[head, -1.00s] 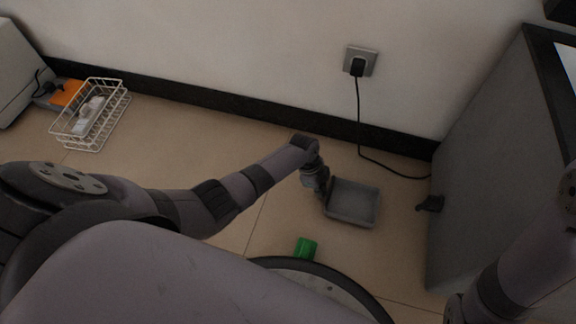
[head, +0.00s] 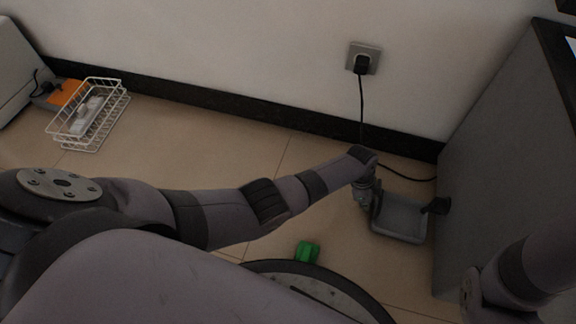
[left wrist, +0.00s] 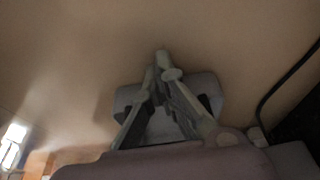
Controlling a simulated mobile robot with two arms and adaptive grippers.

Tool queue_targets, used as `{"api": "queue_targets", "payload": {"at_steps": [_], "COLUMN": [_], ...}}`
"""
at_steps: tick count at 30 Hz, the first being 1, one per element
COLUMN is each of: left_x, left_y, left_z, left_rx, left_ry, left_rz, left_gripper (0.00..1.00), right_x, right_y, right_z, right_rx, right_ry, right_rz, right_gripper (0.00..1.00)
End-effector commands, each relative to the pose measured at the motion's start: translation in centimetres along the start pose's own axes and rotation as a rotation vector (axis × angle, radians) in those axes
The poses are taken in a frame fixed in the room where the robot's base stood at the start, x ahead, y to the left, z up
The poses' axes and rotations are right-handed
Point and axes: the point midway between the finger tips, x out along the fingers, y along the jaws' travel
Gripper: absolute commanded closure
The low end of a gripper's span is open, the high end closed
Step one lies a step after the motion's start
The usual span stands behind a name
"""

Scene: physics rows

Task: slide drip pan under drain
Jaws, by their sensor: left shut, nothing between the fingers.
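The drip pan (head: 401,218) is a shallow grey square tray flat on the floor beside the grey cabinet. The drain (head: 437,206) is a short dark spout on the cabinet's side; in the head view it overlaps the pan's right rim. My left gripper (head: 364,203) points down at the pan's left side, close against its left wall; whether it touches is hard to tell. In the left wrist view its fingers (left wrist: 163,62) are closed together with nothing between them.
The grey cabinet (head: 500,160) bounds the right side. A black cord runs from the wall socket (head: 364,58) to the floor behind the pan. A green object (head: 307,252) lies on the floor near my base. A white wire basket (head: 90,115) stands far left.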

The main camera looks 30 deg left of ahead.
Motion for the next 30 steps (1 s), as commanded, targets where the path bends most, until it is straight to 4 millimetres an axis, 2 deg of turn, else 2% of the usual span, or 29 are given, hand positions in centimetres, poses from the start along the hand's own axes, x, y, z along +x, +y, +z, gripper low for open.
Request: {"api": "queue_targets", "payload": {"at_steps": [8,14,30], "left_x": [-0.1,-1.6,-10.2], "left_y": [0.0,-0.1,-0.1], "left_z": [0.1,0.1,0.0], "left_rx": [0.000,0.001,0.000], "left_ry": [0.000,0.002,0.001], "left_rz": [0.000,-0.002,-0.003], "left_gripper": [1.00,1.00,1.00], "right_x": [0.0,0.0,-0.1], "right_y": [0.0,0.0,0.0], "right_z": [0.1,0.1,0.1], "right_rx": [0.000,0.000,0.000], "right_ry": [-0.002,-0.002,-0.002], "right_rz": [0.000,0.000,0.000], "right_gripper": [0.60,0.60,0.60]}}
